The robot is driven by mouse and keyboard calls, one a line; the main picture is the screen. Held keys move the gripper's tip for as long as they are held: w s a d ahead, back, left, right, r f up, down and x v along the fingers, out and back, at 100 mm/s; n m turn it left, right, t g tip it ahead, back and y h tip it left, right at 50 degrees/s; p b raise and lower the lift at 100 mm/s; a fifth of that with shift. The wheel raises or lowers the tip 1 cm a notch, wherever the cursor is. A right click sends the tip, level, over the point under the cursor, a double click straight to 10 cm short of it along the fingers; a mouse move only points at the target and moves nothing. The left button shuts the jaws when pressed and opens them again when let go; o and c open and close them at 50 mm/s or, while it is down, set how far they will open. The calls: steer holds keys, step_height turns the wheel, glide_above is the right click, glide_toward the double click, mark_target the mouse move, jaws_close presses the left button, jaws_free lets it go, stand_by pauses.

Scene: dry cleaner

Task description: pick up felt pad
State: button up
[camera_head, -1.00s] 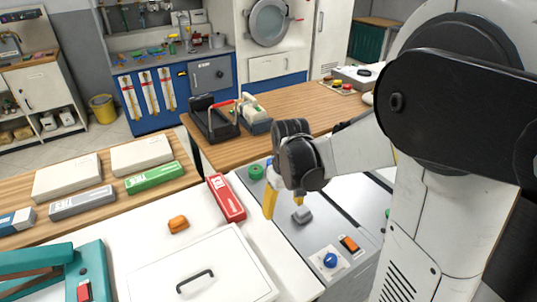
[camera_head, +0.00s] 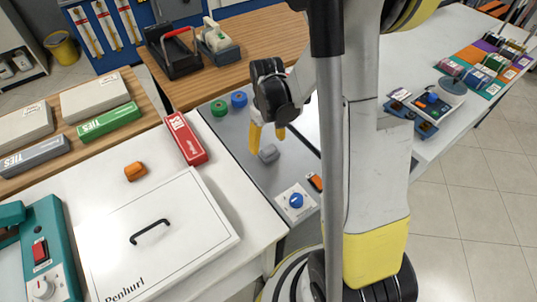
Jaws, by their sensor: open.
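A small grey block (camera_head: 268,154), which looks like the felt pad, lies on the grey panel of the white counter. My gripper (camera_head: 268,139) points down just above it with its two yellow fingers apart. The left finger (camera_head: 254,139) shows beside the block's upper left, and the right finger is partly hidden behind the dark gripper body. Nothing is held between the fingers. I cannot tell whether a finger touches the block.
Green (camera_head: 219,108) and blue (camera_head: 239,99) round pieces lie behind the gripper. A blue knob (camera_head: 296,200) is in front. A red box (camera_head: 185,138), an orange block (camera_head: 136,172) and a white lidded case (camera_head: 154,235) stand left. My arm hides part of the counter right.

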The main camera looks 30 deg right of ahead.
mark_target(269, 148)
steer(key=f, duration=0.1)
steer(key=f+b, duration=0.1)
steer(key=f, duration=0.2)
steer(key=shift+d+f+b, duration=0.1)
steer(key=shift+d+b, duration=0.15)
steer(key=shift+b, duration=0.15)
steer(key=c, duration=1.2)
steer(key=shift+r, duration=0.2)
step_height(269, 148, up, 4)
steer(key=p, duration=0.2)
steer(key=shift+r+p, duration=0.25)
steer(key=shift+p, duration=0.15)
steer(key=s+r+p, duration=0.1)
steer(key=s+r, duration=0.1)
steer(key=s, duration=0.1)
steer(key=s+d+r+p, duration=0.1)
steer(key=s+r, duration=0.1)
steer(key=s, duration=0.2)
steer(key=s+r+p, duration=0.1)
steer(key=s+r, duration=0.1)
steer(key=s, duration=0.2)
steer(key=shift+s+d+r+p, duration=0.15)
steer(key=shift+s+d+p, duration=0.1)
steer(key=shift+d+p, duration=0.15)
